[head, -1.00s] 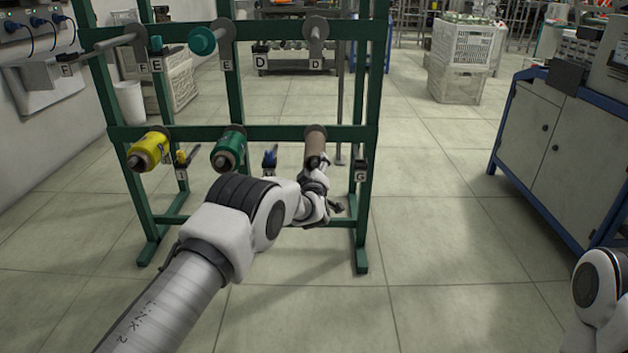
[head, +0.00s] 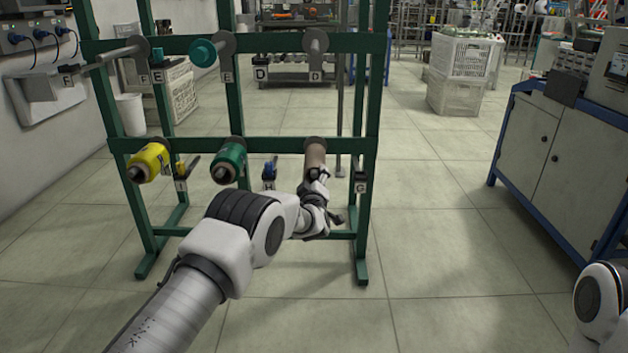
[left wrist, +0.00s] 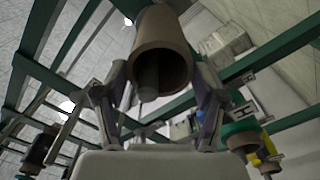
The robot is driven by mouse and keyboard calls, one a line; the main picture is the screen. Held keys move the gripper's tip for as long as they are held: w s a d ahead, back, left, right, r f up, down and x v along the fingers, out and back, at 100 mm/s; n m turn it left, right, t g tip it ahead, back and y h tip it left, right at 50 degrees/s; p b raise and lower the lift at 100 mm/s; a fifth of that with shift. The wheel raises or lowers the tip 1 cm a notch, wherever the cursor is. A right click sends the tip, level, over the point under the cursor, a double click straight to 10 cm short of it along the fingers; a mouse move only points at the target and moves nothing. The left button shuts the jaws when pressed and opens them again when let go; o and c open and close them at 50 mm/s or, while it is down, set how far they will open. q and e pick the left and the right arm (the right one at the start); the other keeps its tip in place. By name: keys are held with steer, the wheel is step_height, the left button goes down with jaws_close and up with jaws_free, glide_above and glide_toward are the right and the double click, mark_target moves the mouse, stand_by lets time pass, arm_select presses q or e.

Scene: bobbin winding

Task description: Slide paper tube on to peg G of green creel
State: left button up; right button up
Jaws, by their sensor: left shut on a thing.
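The brown paper tube (head: 315,156) is at the lower rail of the green creel (head: 371,110), at the rightmost lower position, beside the label G (head: 361,188). The left wrist view shows the tube's open near end (left wrist: 162,50) with a grey rod, seemingly the peg (left wrist: 148,82), inside it. The tube surrounds this rod; how far along it sits is hard to tell. My left gripper (head: 317,180) is shut on the tube's near end from below, with one finger on each side in the left wrist view. My right gripper is out of view.
Yellow (head: 150,161) and green (head: 229,161) bobbins sit on the lower pegs to the left. A teal bobbin (head: 202,53) is on the upper row. A blue-framed cabinet (head: 545,150) stands at right. The floor between is clear.

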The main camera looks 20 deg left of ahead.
arm_select(q)
steer(key=o, duration=1.4)
steer(key=shift+c, duration=0.2)
steer(key=v, duration=1.2)
